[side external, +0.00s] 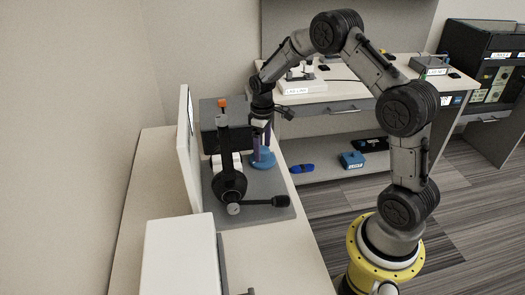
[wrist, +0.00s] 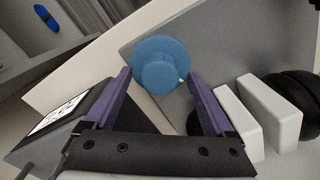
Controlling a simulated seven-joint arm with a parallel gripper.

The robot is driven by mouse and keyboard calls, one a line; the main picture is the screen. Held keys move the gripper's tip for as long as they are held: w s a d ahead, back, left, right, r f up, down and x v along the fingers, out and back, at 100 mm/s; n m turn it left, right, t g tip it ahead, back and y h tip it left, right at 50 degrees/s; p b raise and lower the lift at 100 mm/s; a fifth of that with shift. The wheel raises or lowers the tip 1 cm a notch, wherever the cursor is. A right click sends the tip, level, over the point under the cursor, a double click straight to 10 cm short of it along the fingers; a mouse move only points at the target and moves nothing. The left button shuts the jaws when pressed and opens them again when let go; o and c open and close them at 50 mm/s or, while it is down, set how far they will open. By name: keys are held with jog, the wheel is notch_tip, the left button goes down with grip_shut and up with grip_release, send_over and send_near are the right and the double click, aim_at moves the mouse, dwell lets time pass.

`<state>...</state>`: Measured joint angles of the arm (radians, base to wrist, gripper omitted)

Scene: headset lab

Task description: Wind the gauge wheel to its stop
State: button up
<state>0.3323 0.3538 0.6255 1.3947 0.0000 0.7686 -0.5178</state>
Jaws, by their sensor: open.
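A blue round wheel (wrist: 160,47), which I take to be the gauge wheel, lies on the grey base plate. It has a wide disc, a smaller raised hub and a small white mark near the hub's edge. In the side view the blue wheel (side external: 263,161) sits at the plate's far right. My gripper (side external: 262,147) points down over it. In the wrist view my gripper (wrist: 160,78) is open, with one purple finger on each side of the hub. Gaps show between fingers and hub; I cannot tell the exact height.
A black headset-like device (side external: 229,184) with white pads (wrist: 262,115) stands close beside the wheel. A dark arm with a knob (side external: 280,201) reaches right across the grey plate (side external: 262,213). A white upright panel (side external: 188,150) and a dark box stand behind. A white box (side external: 180,255) is nearer.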

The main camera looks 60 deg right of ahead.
jog(key=shift+f, duration=0.9)
jog(key=c, duration=1.4)
jog(key=shift+m, duration=3)
jog(key=o, duration=1.4)
